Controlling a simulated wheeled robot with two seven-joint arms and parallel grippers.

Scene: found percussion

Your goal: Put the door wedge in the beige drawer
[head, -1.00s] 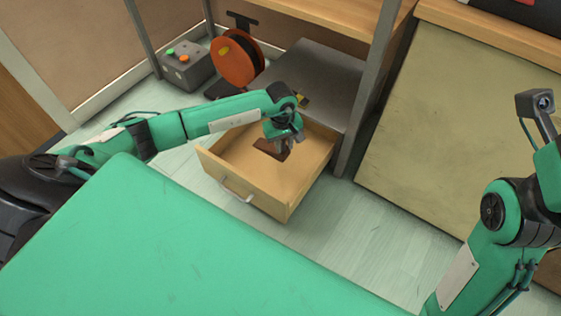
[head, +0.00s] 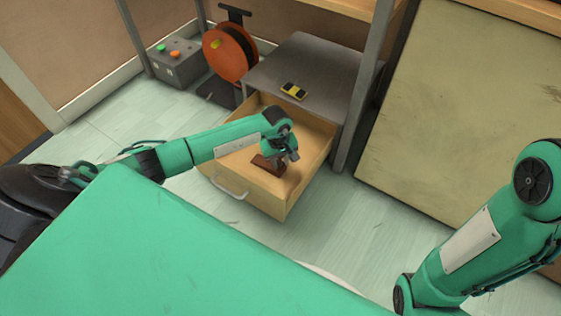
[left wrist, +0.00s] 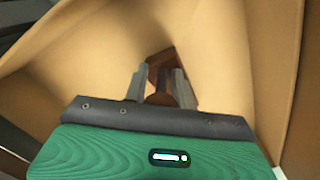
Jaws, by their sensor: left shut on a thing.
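The beige drawer (head: 247,188) is pulled open under a grey cabinet top. My left gripper (head: 286,160) reaches down into it. The brown door wedge (head: 264,164) is at the gripper's fingers, inside the drawer's walls. In the left wrist view the two fingers of my left gripper (left wrist: 162,88) are shut on the dark brown wedge (left wrist: 163,72), with the drawer's wooden inside around it. I cannot tell whether the wedge touches the drawer floor. My right arm shows at the right of the head view, but its gripper is out of frame.
A black and yellow object (head: 294,91) lies on the grey cabinet top (head: 315,70). An orange reel (head: 229,54) and a grey button box (head: 174,63) stand behind on the floor. A large beige panel (head: 475,120) leans at the right. The floor right of the drawer is clear.

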